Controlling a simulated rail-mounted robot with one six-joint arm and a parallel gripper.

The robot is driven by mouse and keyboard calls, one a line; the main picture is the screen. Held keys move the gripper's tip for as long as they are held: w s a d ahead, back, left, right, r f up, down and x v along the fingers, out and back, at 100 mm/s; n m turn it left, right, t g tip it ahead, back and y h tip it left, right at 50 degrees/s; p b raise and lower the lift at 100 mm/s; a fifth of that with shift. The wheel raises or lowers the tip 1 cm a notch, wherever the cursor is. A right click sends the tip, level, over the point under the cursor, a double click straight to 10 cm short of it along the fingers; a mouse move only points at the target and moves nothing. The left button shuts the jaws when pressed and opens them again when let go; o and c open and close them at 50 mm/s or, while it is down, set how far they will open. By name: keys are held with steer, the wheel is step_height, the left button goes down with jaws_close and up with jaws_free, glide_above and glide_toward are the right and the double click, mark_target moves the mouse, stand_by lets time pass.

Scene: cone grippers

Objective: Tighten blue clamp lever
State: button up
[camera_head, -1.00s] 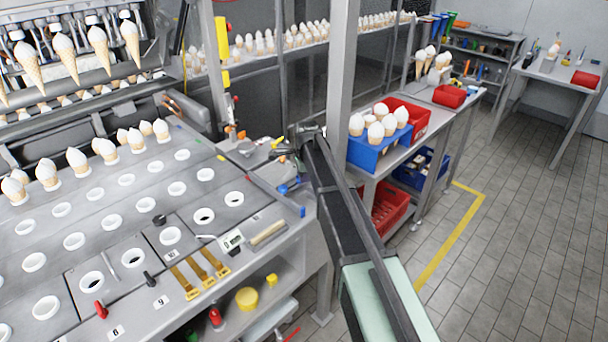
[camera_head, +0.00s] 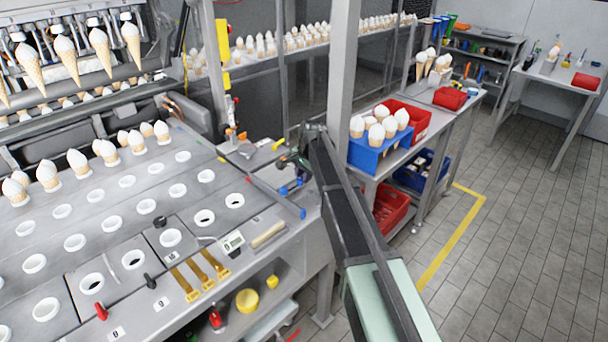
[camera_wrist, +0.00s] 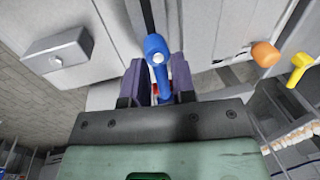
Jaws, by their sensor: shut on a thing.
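The blue clamp lever (camera_wrist: 157,55) shows in the wrist view between the two purple-grey fingers of my gripper (camera_wrist: 160,80). My gripper is shut on it, with the rounded blue end standing out beyond the fingertips. In the head view my gripper (camera_head: 294,168) is at the right end of the machine's grey top. A small blue part (camera_head: 284,190) shows just below it there.
An orange knob (camera_wrist: 264,53) and a yellow lever (camera_wrist: 299,68) stand to the right in the wrist view. A blue crate of cones (camera_head: 372,153) is on the bench right of my arm. White-ringed holes and brass strips (camera_head: 205,268) cover the machine top. The floor at right is clear.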

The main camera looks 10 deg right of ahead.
steer(key=shift+s, duration=0.1)
steer(key=o, duration=0.7)
steer(key=shift+o, duration=0.2)
step_height(320, 180, up, 10)
steer(key=s+d+p, duration=0.1)
steer(key=p, duration=0.9)
steer(key=shift+s+d+r+p, duration=0.15)
steer(key=shift+s+r+p, duration=0.1)
steer(key=shift+s+p, duration=0.05)
steer(key=s+f+n+g+h+b, duration=0.1)
steer(key=s+n, duration=0.9)
steer(key=s, duration=2.4)
steer(key=shift+f+n+g+b, duration=0.3)
steer(key=shift+f+g+b, duration=0.15)
steer(key=shift+f, duration=0.2)
